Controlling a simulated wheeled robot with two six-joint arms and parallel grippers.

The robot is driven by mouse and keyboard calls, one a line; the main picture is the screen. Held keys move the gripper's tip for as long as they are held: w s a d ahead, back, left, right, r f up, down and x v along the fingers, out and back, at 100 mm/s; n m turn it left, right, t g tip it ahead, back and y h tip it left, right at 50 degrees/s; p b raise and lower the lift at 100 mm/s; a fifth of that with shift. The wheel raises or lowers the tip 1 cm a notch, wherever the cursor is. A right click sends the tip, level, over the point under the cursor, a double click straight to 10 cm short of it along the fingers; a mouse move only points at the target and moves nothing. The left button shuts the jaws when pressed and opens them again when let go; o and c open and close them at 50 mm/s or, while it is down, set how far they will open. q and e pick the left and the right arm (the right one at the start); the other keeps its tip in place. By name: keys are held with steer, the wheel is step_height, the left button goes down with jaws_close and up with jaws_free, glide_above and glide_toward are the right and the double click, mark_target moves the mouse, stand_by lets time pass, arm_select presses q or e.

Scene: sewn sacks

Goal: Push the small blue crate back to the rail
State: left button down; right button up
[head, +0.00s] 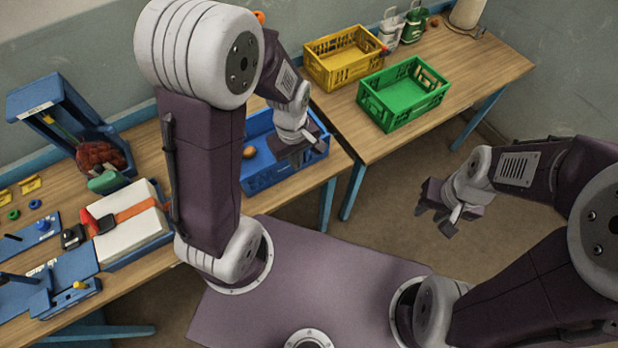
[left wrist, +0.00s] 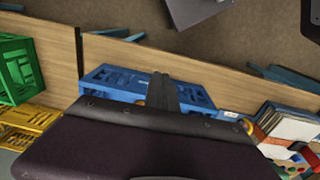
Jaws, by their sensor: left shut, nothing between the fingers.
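The small blue crate (head: 262,179) stands on the wooden table, near its front edge, partly hidden behind my left arm in the head view. A round brownish item (head: 249,152) shows inside it. In the left wrist view the crate (left wrist: 108,78) lies behind my gripper. My left gripper (head: 308,152) is shut and empty, over the right part of the crate; its fingers (left wrist: 163,92) cross the crate in the left wrist view. Whether they touch it I cannot tell. A blue strip (head: 140,120), perhaps the rail, runs along the table's back. My right gripper (head: 436,220) hangs open and empty over the floor.
A green crate (head: 405,112) and a yellow crate (head: 345,76) stand on the table to the right. To the left are a blue stand (head: 45,95), a white block with an orange strap (head: 130,222) and small tools. My left arm hides part of the table.

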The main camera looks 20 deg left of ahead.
arm_select(q)
step_height(320, 180, down, 11)
steer(key=shift+w+f, duration=0.1)
steer(key=shift+w, duration=0.05)
steer(key=shift+w+a+r+p, duration=0.2)
steer(key=shift+w+a, duration=0.35)
steer(key=shift+w+a+r+p, duration=0.15)
steer(key=shift+w+a+p, duration=0.05)
steer(key=shift+w+a, duration=0.55)
steer(key=shift+a, duration=0.3)
steer(key=shift+f, duration=0.1)
arm_select(e)
steer(key=shift+w+a+r, duration=0.15)
steer(key=shift+w+r, duration=0.3)
steer(key=shift+w, duration=0.05)
arm_select(q)
steer(key=shift+w, duration=0.1)
